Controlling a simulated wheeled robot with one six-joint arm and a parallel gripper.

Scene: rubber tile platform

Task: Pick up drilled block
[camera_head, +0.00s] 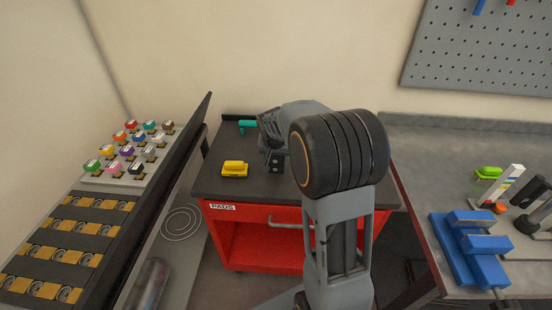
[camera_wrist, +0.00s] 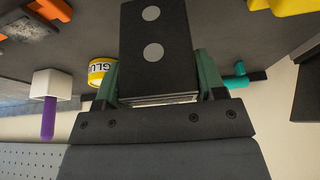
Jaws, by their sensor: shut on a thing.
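My gripper (camera_wrist: 158,84) is shut on a dark block with two round light grey spots on its face, which I take to be the drilled block (camera_wrist: 152,28). Its green fingers press on both sides of the block in the wrist view. In the head view my gripper (camera_head: 271,150) is over the dark top of the red cart (camera_head: 215,187), partly behind my arm.
A yellow block (camera_head: 234,169) and a teal piece (camera_head: 247,124) lie on the cart. The wrist view shows a glue tin (camera_wrist: 101,72) and a white cube with a purple peg (camera_wrist: 50,86). A workbench with a blue vise (camera_head: 470,250) stands right, a sloped rack (camera_head: 70,240) left.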

